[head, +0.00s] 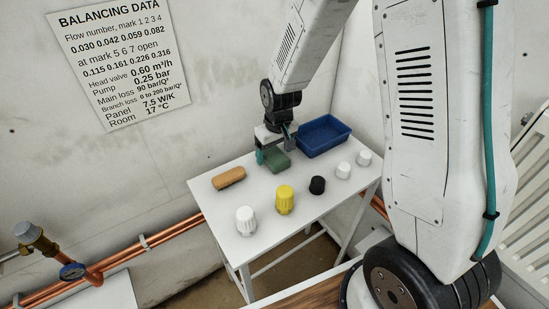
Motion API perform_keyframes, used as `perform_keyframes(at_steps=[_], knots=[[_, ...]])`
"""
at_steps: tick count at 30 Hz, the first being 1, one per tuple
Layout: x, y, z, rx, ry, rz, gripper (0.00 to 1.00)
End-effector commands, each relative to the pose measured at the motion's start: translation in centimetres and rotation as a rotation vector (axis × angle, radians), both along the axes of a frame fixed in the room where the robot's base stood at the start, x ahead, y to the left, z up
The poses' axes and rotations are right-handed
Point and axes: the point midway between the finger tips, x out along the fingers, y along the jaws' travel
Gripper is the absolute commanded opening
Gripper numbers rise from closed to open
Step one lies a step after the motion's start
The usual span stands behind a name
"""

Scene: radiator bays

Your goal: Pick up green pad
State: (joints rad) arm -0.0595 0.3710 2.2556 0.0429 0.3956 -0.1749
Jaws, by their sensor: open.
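The green pad (277,160) lies on the white table near its back edge, left of the blue tray. My gripper (274,155) is over the pad from above, with one teal-tipped finger at the pad's left and the other at its right. The fingers are apart. I cannot tell from this view whether they touch the pad. Part of the pad's back is hidden behind the gripper.
The blue tray (325,137) stands close right of the pad. A tan block (228,178) lies to the left. A white knob (246,220), a yellow knob (285,199), a black knob (317,185) and two small white knobs (343,170) line the front. The wall is close behind.

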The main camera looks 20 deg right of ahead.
Motion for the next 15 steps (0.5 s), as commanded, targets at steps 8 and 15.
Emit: perform_keyframes(at_steps=[8,15], knots=[[0.03,0.04,-0.21,0.000,0.000,0.001,0.76],[0.02,0.01,-0.19,0.000,0.000,0.001,0.30]])
